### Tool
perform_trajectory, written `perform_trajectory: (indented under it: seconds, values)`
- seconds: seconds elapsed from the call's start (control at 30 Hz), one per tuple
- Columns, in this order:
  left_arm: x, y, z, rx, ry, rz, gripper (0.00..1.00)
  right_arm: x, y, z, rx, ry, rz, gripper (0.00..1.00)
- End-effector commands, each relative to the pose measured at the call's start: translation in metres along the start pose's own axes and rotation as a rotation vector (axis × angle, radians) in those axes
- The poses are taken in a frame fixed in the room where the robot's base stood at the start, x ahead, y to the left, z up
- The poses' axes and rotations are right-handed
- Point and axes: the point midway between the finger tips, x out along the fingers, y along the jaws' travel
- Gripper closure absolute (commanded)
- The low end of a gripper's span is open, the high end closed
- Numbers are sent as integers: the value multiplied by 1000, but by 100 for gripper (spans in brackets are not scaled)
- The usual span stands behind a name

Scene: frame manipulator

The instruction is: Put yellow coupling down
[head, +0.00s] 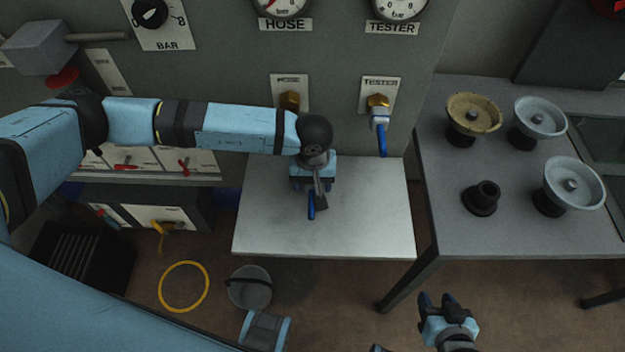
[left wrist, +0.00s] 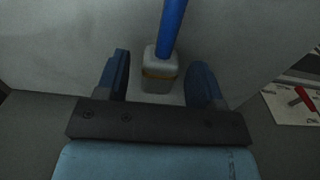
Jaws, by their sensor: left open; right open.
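A grey coupling with a yellow-orange band (left wrist: 158,74) and a blue handle (left wrist: 173,25) is between the fingers of my left gripper (left wrist: 158,82) in the left wrist view. The fingers are open, with gaps on both sides of it. In the head view my left gripper (head: 312,197) points down at the pale work shelf (head: 370,215); the blue handle (head: 311,206) shows below it, and the coupling's body is mostly hidden. My right gripper (head: 438,301) is open and empty at the lower right, away from the shelf.
A brass HOSE fitting (head: 289,101) and a TESTER fitting (head: 378,101) with a blue-handled valve (head: 381,132) stick out of the panel above the shelf. A right table (head: 450,200) holds several handwheels. A bucket (head: 249,288) and yellow hose ring (head: 184,287) are on the floor.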

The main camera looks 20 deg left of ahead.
Motion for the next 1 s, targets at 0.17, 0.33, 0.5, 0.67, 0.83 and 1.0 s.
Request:
perform_trajectory:
  seconds: [0.17, 0.33, 0.5, 0.67, 0.83, 1.0]
  values:
    - [-11, 0, 0, 0, 0, 0, 39, -6, -1, -10, -7, 5, 1, 54]
    - [-37, 0, -1, 1, 4, 3, 39, -6, 1, -8, -23, 15, 2, 54]
    - [-77, 1, -1, 2, 4, 3, 39, -5, 3, -3, -27, 5, 1, 54]
    - [-108, 0, 0, 1, 2, 1, 39, -4, 3, -2, -23, 2, 1, 54]
    - [-127, 0, 0, 1, 1, 1, 39, -4, 2, -2, -17, 1, 1, 54]
    - [-132, 0, 0, 1, 1, 0, 39, -3, 1, -3, -13, 1, 1, 54]
